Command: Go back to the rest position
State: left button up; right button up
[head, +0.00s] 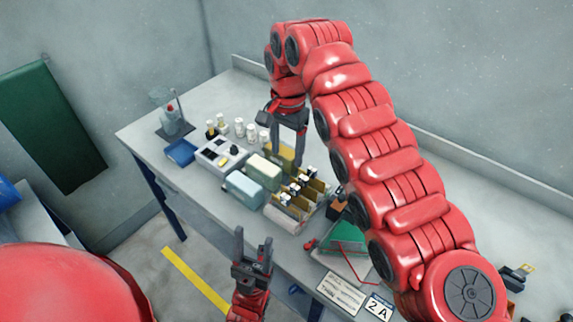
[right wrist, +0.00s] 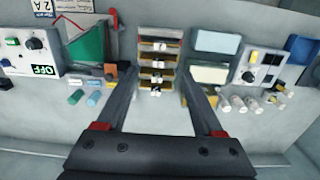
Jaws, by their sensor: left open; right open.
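My right gripper (head: 287,152) hangs open and empty above the workbench (head: 148,133), its fingers pointing down over the back of the plating rack (head: 293,208). In the right wrist view the open fingers (right wrist: 157,85) frame the rack (right wrist: 157,42), with nothing between them. The rack has brown-gold slats with white-marked pieces. My left gripper (head: 254,243) is open and empty, pointing up in front of the bench's front edge. I cannot tell its exact distance from the edge.
Pale boxes (head: 243,190), a grey control box (head: 222,153), a blue tray (head: 181,152) and small bottles (head: 239,126) crowd the bench left of the rack. A green panel (head: 343,241) stands right of it. My right arm hides part of the bench.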

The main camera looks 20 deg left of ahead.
jog(key=shift+r, duration=0.8)
